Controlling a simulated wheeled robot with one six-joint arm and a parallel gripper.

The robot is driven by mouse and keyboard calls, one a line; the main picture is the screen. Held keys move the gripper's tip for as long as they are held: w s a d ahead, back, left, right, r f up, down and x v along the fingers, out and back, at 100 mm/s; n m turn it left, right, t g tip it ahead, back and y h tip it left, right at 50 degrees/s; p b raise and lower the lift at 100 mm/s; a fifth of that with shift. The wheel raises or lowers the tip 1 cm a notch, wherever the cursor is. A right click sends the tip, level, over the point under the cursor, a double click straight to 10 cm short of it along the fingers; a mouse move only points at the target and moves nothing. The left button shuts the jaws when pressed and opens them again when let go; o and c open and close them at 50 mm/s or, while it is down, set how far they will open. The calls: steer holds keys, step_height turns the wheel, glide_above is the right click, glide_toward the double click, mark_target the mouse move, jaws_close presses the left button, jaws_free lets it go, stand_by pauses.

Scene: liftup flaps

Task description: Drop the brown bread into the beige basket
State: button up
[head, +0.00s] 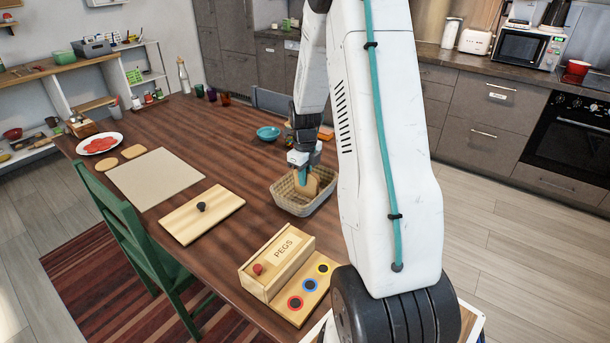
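The beige basket (291,204) stands on the wooden table, right of the middle. The brown bread (312,187) is a slice standing on edge, within the basket's outline near its right side. My gripper (303,173) points down over the basket. One teal finger lies across the near face of the bread, and the other finger is hidden behind it. The gripper looks shut on the bread's upper part. I cannot tell whether the bread's lower edge touches the basket floor.
A wooden PEGS box (281,262) stands at the near table edge. A board with a black knob (201,207), a beige mat (154,178) and a plate with red slices (100,143) lie to the left. A teal bowl (268,133) stands behind the basket. My arm hides the table's right side.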

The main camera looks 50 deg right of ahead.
steer(key=o, duration=0.4)
step_height(320, 180, up, 8)
steer(key=shift+f, duration=0.1)
stand_by(0.6)
